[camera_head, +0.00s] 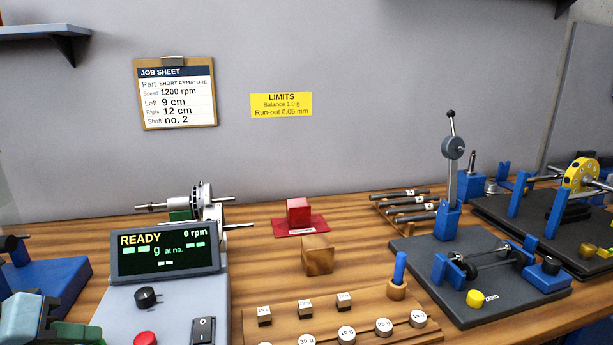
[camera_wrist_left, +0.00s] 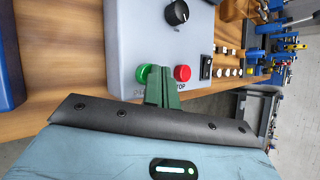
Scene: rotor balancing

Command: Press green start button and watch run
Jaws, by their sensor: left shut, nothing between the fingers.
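The grey control box (camera_head: 115,315) has a tilted screen (camera_head: 165,249) reading READY and 0 rpm, with dashes for grams. In the left wrist view the green start button (camera_wrist_left: 142,74) sits on the box panel, beside the red stop button (camera_wrist_left: 182,73). My left gripper (camera_wrist_left: 158,72) is shut and empty, its green fingertips over the panel between the two buttons, overlapping the green button's edge. I cannot tell whether they touch it. In the head view part of my left gripper's body shows at the lower left; the green button is out of frame there.
A black knob (camera_head: 147,297) and a black rocker switch (camera_head: 202,330) are on the same panel. A rotor (camera_head: 201,200) stands behind the screen. A wooden weight tray (camera_head: 270,322) lies to the right. A job sheet (camera_head: 177,95) hangs on the wall.

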